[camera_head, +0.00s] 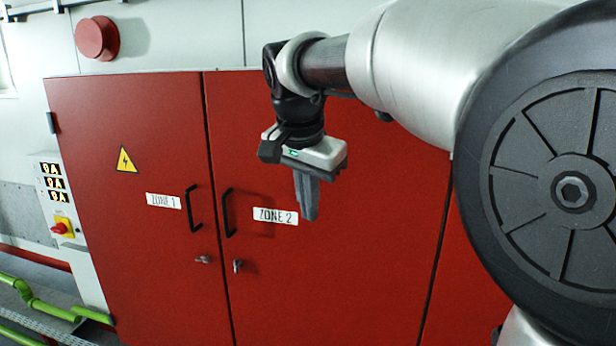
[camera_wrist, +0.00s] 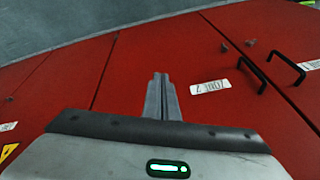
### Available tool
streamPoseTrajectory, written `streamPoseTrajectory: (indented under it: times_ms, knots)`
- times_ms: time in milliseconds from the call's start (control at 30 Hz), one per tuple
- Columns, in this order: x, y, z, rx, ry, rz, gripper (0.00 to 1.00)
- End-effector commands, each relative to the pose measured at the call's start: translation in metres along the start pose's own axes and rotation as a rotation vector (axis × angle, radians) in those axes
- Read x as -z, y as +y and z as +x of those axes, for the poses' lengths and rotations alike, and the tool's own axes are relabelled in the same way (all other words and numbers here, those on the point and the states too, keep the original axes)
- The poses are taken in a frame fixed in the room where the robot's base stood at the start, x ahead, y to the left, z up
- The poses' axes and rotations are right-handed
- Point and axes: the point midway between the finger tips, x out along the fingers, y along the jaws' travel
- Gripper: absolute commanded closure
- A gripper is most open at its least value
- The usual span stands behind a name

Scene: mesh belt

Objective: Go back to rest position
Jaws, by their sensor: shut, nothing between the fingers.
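My gripper (camera_head: 309,217) hangs from my arm in the head view, fingers pointing down, in front of the red cabinet's ZONE 2 door (camera_head: 330,270). The fingers are together with nothing between them. In the wrist view my gripper (camera_wrist: 161,78) shows its two fingers side by side and touching, with the red cabinet doors (camera_wrist: 140,85) beyond. I cannot tell the exact gap between the fingertips and the cabinet.
Black handles (camera_head: 191,208) and a ZONE 1 label (camera_head: 163,201) are on the doors. A control box (camera_head: 55,195) with a red knob is at the left. Green pipes (camera_head: 45,305) run low at the left. A red round button (camera_head: 97,38) is on the wall above.

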Motion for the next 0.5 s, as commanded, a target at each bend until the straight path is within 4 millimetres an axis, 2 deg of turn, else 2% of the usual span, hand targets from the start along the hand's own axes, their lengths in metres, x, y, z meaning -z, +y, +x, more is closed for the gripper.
streamPoseTrajectory:
  times_ms: [33, 133, 200, 333, 400, 500]
  knots:
    - [-0.001, 0.035, -0.011, 0.023, -0.005, -0.047, 1.0]
    - [-0.014, 0.092, -0.019, 0.064, -0.001, -0.167, 1.0]
    - [-0.029, 0.13, -0.02, 0.088, 0.012, -0.253, 1.0]
    - [-0.065, 0.188, -0.013, 0.116, 0.054, -0.4, 1.0]
    - [-0.082, 0.21, -0.006, 0.122, 0.078, -0.465, 1.0]
    - [-0.102, 0.233, 0.004, 0.121, 0.106, -0.536, 1.0]
